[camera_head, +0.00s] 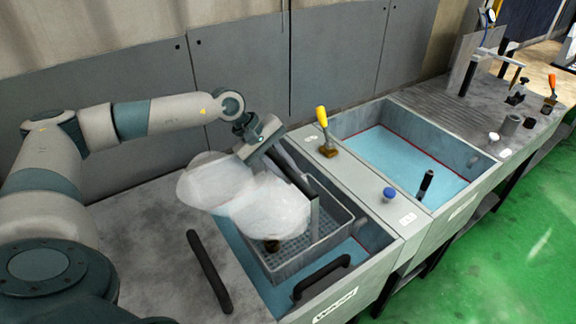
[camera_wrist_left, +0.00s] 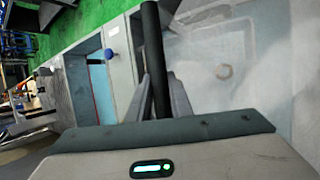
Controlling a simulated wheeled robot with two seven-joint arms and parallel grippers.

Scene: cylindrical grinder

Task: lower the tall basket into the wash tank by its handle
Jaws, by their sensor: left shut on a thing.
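The tall basket (camera_head: 335,240) is a grey mesh box with a raised dark handle bar (camera_head: 293,177). It sits within the opening of the wash tank (camera_head: 375,262), with blue liquid beside it; whether it touches the tank floor I cannot tell. My left gripper (camera_head: 272,156) is shut on the handle bar. In the left wrist view the bar (camera_wrist_left: 153,50) runs between the fingers. A whitish translucent cloud (camera_head: 265,205) hides part of the basket and tank. A small dark brownish thing (camera_head: 272,246) shows low in the basket. My right gripper is not in view.
Dark bars stand at the tank's left (camera_head: 208,272) and front (camera_head: 322,276). A second blue tank (camera_head: 400,160) lies to the right. On the divider are a yellow-handled brush (camera_head: 324,130) and a blue knob (camera_head: 389,194). Grey panels (camera_head: 240,75) close off the back.

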